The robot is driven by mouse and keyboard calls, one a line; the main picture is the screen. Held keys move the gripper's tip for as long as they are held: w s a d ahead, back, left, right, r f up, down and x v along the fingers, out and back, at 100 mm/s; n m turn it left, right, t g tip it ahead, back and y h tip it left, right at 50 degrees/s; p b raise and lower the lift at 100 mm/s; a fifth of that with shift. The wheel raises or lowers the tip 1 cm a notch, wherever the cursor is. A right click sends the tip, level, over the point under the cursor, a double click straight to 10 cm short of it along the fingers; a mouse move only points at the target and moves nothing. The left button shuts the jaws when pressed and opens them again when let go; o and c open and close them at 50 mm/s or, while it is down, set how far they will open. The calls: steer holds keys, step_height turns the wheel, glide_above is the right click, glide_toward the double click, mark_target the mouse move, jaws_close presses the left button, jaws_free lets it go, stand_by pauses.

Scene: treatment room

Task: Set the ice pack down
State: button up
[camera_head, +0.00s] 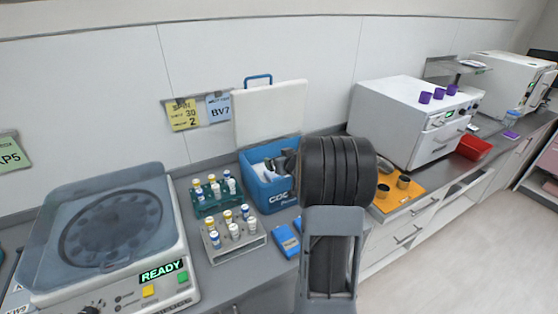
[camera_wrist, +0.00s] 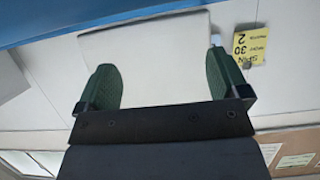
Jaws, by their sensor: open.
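Two small flat blue packs, which look like ice packs, lie on the grey counter in front of the cool box. One (camera_head: 286,241) is in plain view; the other (camera_head: 298,224) is partly hidden by my arm. The blue cool box (camera_head: 269,194) stands open with its white lid (camera_head: 271,112) raised, and pale contents show inside. My gripper (camera_head: 284,164) is at the box's right side, mostly hidden by my wrist. In the wrist view my gripper (camera_wrist: 164,80) has its green fingers wide apart with nothing between them; the pale lid shows behind.
Racks of capped tubes (camera_head: 235,238) stand left of the packs, beside a centrifuge (camera_head: 110,235) reading READY. Little counter is free around the packs.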

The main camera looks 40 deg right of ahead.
steer(key=s+a+r+h, duration=0.2)
steer(key=s+a+r, duration=0.2)
steer(key=s+r, duration=0.4)
steer(key=s+a+f+g+y, duration=0.1)
steer(key=s+a+g, duration=0.3)
steer(key=s+a, duration=0.4)
steer(key=s+a+f+n+g+y, duration=0.1)
steer(key=s+a+g, duration=0.3)
steer(key=a, duration=1)
steer(key=s+f+y, duration=0.1)
steer(key=s, duration=0.2)
steer(key=shift+s+a+n+g+y+p, duration=0.3)
steer(key=shift+s+y+p, duration=0.1)
